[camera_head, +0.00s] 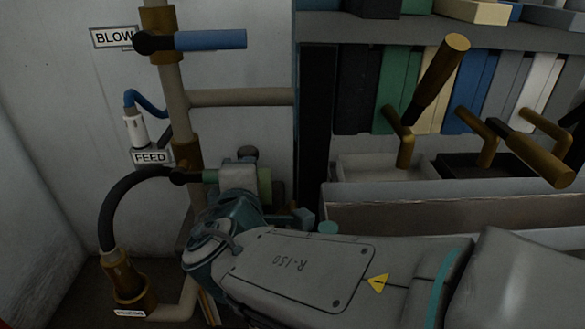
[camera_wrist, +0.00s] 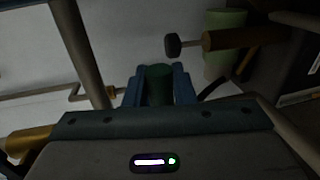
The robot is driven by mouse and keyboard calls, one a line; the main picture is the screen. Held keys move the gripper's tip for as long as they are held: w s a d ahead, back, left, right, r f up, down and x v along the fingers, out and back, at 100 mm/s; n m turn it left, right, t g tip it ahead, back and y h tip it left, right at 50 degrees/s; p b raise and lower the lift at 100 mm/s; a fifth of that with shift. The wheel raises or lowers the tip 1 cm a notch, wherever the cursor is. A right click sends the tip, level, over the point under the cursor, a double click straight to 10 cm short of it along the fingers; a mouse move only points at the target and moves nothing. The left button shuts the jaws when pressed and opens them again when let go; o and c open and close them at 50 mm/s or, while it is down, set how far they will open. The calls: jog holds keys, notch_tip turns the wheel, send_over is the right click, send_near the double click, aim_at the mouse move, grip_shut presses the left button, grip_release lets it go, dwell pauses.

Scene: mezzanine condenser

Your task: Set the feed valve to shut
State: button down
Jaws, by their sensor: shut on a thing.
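The feed valve sits on the vertical pipe at left in the head view, just below the FEED label (camera_head: 150,157). Its brass body (camera_head: 186,152) has a dark hub and a green lever (camera_head: 209,176) that points right, across the pipe. My gripper (camera_head: 240,177) is at the lever's outer part and hides some of it. In the wrist view my gripper (camera_wrist: 161,84) has its blue-grey fingers on both sides of the green lever (camera_wrist: 159,75), shut on it.
Above, the BLOW label (camera_head: 114,37) is beside a blue lever (camera_head: 210,40) that also points right. A black hose (camera_head: 112,205) curves down at left to a brass fitting (camera_head: 125,275).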

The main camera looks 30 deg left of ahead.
jog(key=shift+s+f+b, duration=0.15)
jog(key=shift+f+b, duration=0.15)
jog(key=c, duration=1.3)
grip_release()
jog(key=shift+s+a, duration=0.1)
jog(key=shift+o, duration=0.2)
jog(key=shift+r, duration=0.1)
jog(key=p+v, duration=0.3)
jog(key=v, duration=1)
jog(key=shift+s+d, duration=0.2)
jog(key=shift+d, duration=0.15)
